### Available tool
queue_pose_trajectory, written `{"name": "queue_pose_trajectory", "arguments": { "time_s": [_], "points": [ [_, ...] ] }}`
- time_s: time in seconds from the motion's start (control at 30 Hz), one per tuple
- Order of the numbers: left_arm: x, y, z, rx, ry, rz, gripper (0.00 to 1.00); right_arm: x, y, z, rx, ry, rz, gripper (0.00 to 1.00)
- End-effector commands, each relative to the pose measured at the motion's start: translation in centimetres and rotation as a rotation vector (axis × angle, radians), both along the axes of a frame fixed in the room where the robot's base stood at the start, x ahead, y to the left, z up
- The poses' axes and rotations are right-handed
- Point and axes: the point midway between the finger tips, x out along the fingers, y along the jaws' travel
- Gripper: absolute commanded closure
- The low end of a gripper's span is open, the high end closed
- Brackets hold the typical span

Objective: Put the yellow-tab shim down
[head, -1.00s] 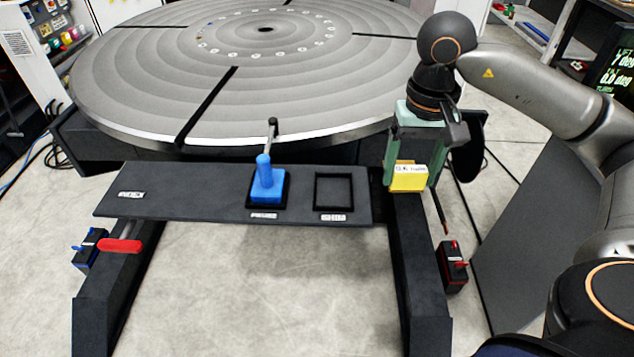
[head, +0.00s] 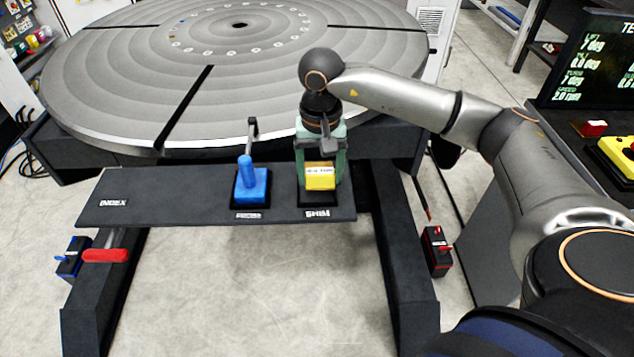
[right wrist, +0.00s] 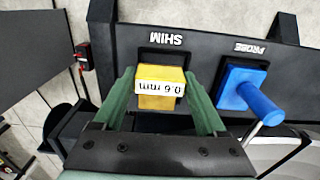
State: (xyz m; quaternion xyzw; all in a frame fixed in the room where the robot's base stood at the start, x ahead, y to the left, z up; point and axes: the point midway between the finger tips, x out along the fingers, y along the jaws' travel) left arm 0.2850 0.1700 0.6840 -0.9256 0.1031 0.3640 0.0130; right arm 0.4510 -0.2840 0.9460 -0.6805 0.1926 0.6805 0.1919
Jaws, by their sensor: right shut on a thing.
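The yellow-tab shim (head: 320,180) is between the green fingers of my right gripper (head: 320,176), which is shut on it. It is at the SHIM recess (head: 318,199) of the dark shelf (head: 170,203). In the right wrist view the yellow tab (right wrist: 160,78) carries a white "0.6 mm" label and overlaps the SHIM recess (right wrist: 166,53). I cannot tell whether the shim touches the recess floor. My left gripper is not in view.
A blue probe (head: 252,184) stands in the PROBE recess just left of the shim. The large round turntable (head: 120,90) is behind the shelf. A red handle (head: 105,256) is at the lower left. A screen (head: 600,60) is at the right.

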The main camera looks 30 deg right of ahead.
Motion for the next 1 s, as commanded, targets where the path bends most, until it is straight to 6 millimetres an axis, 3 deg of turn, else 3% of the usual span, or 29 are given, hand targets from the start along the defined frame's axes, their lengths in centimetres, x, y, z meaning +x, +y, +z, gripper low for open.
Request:
{"name": "queue_pose_trajectory", "arguments": {
  "time_s": [0.3,0.67,0.7,0.9,1.0],
  "points": [
    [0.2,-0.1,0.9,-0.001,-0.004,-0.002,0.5,0.5,0.4,-3.7,-0.001,0.002,0.0,0.85],
    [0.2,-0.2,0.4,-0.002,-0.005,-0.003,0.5,0.5,0.4,-4.3,-0.001,-0.001,0.001,0.85],
    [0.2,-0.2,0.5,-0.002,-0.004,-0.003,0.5,0.5,0.4,-4.2,0.0,0.0,0.001,0.23],
    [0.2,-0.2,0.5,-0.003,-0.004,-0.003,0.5,0.5,0.4,-4.1,-0.001,0.001,0.0,0.0],
    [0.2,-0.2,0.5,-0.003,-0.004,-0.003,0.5,0.5,0.4,-4.1,-0.001,0.001,0.0,0.0]
  ]
}}
